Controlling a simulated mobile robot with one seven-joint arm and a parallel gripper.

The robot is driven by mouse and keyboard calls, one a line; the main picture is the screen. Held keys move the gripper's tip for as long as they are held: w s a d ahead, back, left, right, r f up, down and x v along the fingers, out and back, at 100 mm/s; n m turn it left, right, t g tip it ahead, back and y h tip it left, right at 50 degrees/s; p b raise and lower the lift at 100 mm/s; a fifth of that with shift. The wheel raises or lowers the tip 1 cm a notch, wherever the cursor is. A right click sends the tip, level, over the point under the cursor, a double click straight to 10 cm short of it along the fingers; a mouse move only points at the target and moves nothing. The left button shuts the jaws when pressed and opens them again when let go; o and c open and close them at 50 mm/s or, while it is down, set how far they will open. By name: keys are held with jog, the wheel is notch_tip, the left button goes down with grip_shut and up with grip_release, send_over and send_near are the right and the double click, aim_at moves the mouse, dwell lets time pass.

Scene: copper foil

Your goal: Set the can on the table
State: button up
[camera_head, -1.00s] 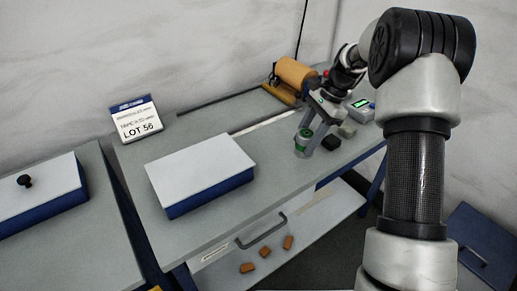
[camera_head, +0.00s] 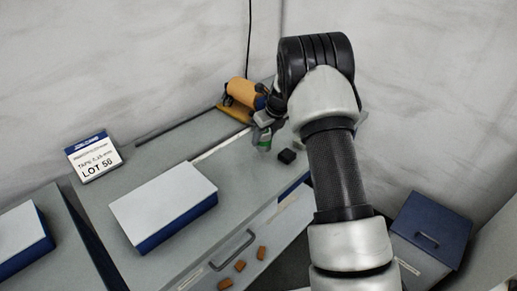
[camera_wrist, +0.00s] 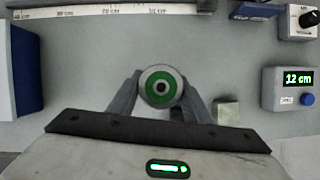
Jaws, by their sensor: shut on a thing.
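The can (camera_head: 263,140) is small and pale with a green band in the head view. The can is upright over the right part of the grey table (camera_head: 232,165). I cannot tell whether its base touches the tabletop. In the head view my arm partly covers my gripper (camera_head: 264,132).
A white-topped blue box (camera_head: 165,203) and LOT 56 sign (camera_head: 94,157) are to the left. An orange roll (camera_head: 242,92) is behind. A 12 cm display (camera_wrist: 287,88) and small cube (camera_wrist: 228,111) are near.

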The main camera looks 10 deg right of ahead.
aim_at(263, 145)
jog(key=shift+f, duration=1.9)
jog(key=shift+f, duration=0.15)
jog(key=o, duration=1.2)
